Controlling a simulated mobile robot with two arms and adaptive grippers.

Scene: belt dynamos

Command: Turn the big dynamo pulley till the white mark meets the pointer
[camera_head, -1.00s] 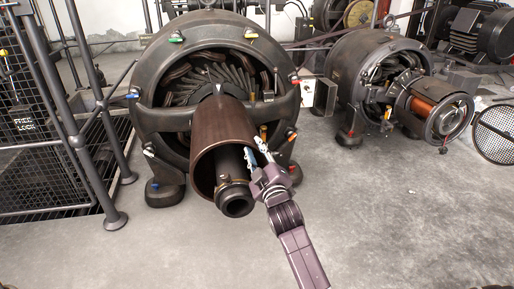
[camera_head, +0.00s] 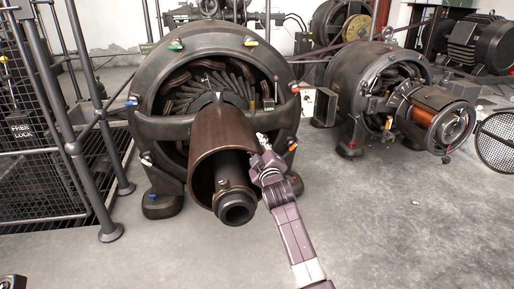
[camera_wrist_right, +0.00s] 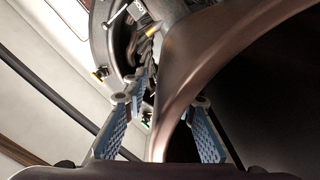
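The big dynamo (camera_head: 283,95) stands left of centre in the head view. Its brown pulley (camera_head: 222,130) is a hollow drum pointing toward me, with a dark shaft (camera_head: 236,207) inside. A small pale tip, perhaps the pointer, shows above the drum; I cannot make out the white mark for sure. My right gripper (camera_head: 262,143) is at the drum's right rim. In the right wrist view its two blue-padded fingers (camera_wrist_right: 160,128) stand apart on either side of the rim (camera_wrist_right: 190,88), with a visible gap on the outer side.
A smaller dynamo with a copper-coloured drum (camera_head: 433,110) stands at the right, and a round mesh guard (camera_head: 497,137) at the right edge. Grey railings and a mesh cage (camera_head: 35,170) are at the left. The floor (camera_head: 400,225) in front is clear.

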